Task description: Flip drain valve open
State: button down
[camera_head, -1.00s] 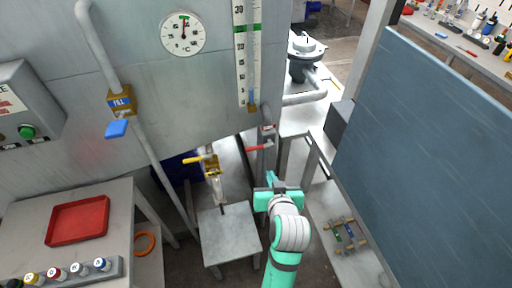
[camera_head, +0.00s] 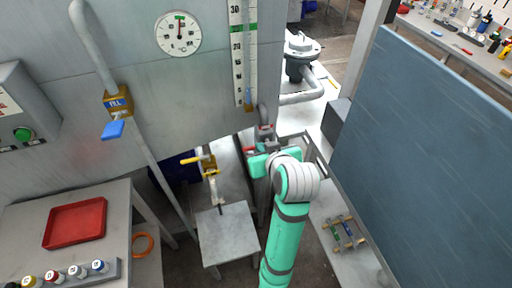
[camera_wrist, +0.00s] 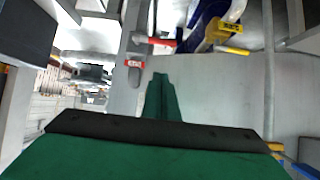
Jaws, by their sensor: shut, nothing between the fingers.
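A red-handled valve (camera_head: 249,149) sits on the pipe below the tank's right side; its handle points left. In the wrist view its red handle (camera_wrist: 160,42) lies ahead of the fingers, with a small red tag beside it. A yellow-handled valve (camera_head: 208,163) is further left; its handle shows in the wrist view (camera_wrist: 234,50). I cannot read which tag says drain. My gripper (camera_head: 262,163) is shut and empty, just below and beside the red handle. In the wrist view its closed fingertips (camera_wrist: 160,82) appear apart from both handles. The arm partly hides the red valve's body in the head view.
The blue-handled FILL valve (camera_head: 116,112) is on the tank front at left. A small grey stand (camera_head: 229,234) is below the yellow valve. A blue-grey panel (camera_head: 430,150) stands at right. A red tray (camera_head: 75,222) lies on the left bench.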

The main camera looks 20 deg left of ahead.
send_over(253, 147)
jog(key=s+d, duration=0.1)
jog(key=s, duration=0.2)
notch_tip(253, 147, down, 6)
jog(key=f, duration=0.3)
jog(key=shift+w, duration=0.3)
jog(key=shift+s+a+f, duration=0.1)
jog(key=shift+a+f, duration=0.05)
jog(key=shift+f, duration=0.05)
